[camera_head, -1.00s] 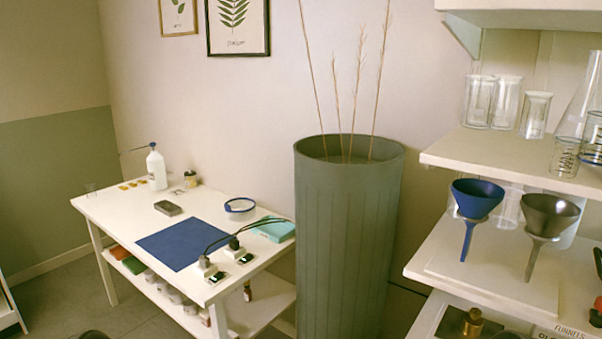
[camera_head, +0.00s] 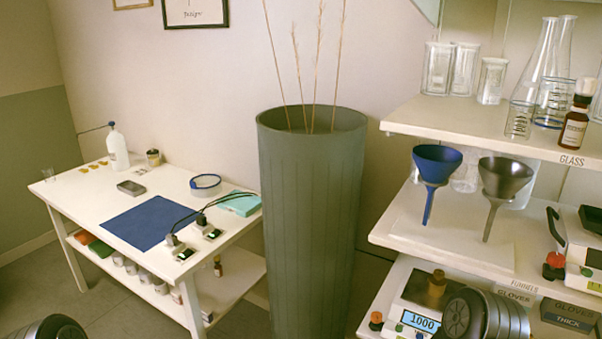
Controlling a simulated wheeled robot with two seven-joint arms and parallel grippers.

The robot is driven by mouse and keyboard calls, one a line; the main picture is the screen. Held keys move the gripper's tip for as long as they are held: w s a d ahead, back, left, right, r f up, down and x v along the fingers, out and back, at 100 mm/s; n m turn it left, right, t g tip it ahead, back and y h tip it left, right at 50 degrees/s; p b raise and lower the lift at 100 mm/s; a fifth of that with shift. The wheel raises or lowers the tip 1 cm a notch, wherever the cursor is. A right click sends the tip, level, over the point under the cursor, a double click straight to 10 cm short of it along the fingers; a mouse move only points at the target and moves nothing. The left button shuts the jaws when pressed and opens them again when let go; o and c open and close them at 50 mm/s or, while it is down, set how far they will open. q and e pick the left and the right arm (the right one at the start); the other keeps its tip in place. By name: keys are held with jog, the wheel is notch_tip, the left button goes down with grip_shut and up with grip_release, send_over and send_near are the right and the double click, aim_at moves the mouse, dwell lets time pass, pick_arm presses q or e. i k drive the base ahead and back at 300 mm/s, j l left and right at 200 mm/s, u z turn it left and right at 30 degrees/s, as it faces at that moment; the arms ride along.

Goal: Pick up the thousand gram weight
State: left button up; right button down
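The thousand gram weight is a brass-coloured cylinder with a knob (camera_head: 433,286). It stands on a digital scale (camera_head: 398,300) whose blue display reads 1000, on the lower shelf at the bottom right. A dark rounded part of my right arm is just right of the weight in the picture and hides part of the scale. Whether it touches anything cannot be told. A similar dark part of my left arm shows at the bottom left corner. The fingers of both grippers are out of view.
Above the scale, a shelf (camera_head: 390,222) holds a blue funnel (camera_head: 437,162) and a grey funnel (camera_head: 506,178). Glassware stands on the top shelf. A tall green planter (camera_head: 312,220) stands left of the shelves. A white table (camera_head: 75,200) is further left.

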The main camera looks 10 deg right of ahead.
aim_at(435, 285)
jog(key=z, duration=1.2)
